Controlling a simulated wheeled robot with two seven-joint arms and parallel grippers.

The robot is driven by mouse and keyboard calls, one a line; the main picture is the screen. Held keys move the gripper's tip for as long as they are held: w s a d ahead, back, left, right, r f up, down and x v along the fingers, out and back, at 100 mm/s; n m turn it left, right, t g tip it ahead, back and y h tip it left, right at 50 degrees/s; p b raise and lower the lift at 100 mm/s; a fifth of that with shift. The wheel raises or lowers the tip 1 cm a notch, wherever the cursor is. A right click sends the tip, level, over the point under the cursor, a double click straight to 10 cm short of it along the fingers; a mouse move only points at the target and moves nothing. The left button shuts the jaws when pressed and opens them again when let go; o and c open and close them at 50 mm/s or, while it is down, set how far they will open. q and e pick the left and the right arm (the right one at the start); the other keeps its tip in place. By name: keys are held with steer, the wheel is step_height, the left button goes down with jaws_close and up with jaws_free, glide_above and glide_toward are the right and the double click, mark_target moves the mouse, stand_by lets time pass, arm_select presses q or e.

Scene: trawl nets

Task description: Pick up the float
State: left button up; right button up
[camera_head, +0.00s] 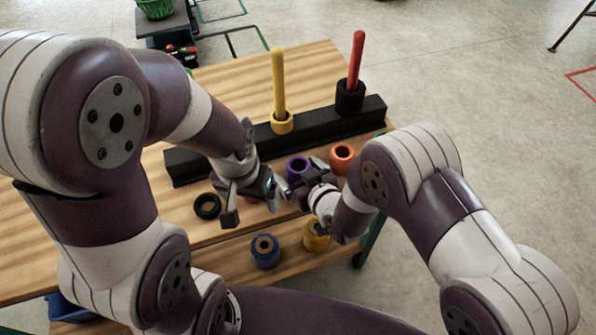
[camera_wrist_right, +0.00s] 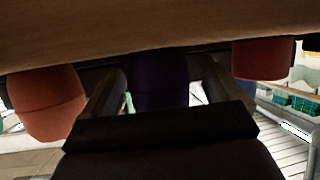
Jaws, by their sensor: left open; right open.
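Several ring-shaped floats lie about the wooden table. A purple float (camera_head: 298,167) stands near the middle, just beyond my right gripper (camera_head: 303,186). In the right wrist view, which looks upside down, the dark purple float (camera_wrist_right: 158,82) shows between the two open fingers; I cannot tell whether they touch it. An orange float (camera_head: 342,157) stands to its right. A black float (camera_head: 207,206) lies at the left, close to my left gripper (camera_head: 251,203), which is open. The task does not say which float is meant.
A black rack (camera_head: 324,124) holds a yellow post (camera_head: 278,85) with a yellow ring and a red post (camera_head: 355,60) with a black ring. A blue float (camera_head: 265,250) and a yellow float (camera_head: 317,237) are nearer me. My two grippers are close together.

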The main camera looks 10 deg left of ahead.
mark_target(298, 161)
steer(key=shift+w+a+f, duration=0.1)
steer(key=shift+w+f, duration=0.05)
steer(key=shift+w, duration=0.1)
steer(key=shift+s, duration=0.1)
steer(key=shift+c, duration=0.6)
steer(key=c, duration=0.9)
steer(key=shift+r, duration=0.65)
step_height(298, 161, up, 3)
steer(key=shift+r, duration=0.1)
steer(key=d+r, duration=0.2)
steer(key=d, duration=0.2)
steer(key=d+r+p, duration=0.1)
steer(key=d+r, duration=0.1)
steer(key=d, duration=0.2)
steer(key=d+r, duration=0.2)
steer(key=d, duration=0.1)
steer(key=shift+w+d+r, duration=0.35)
steer(key=shift+d, duration=0.05)
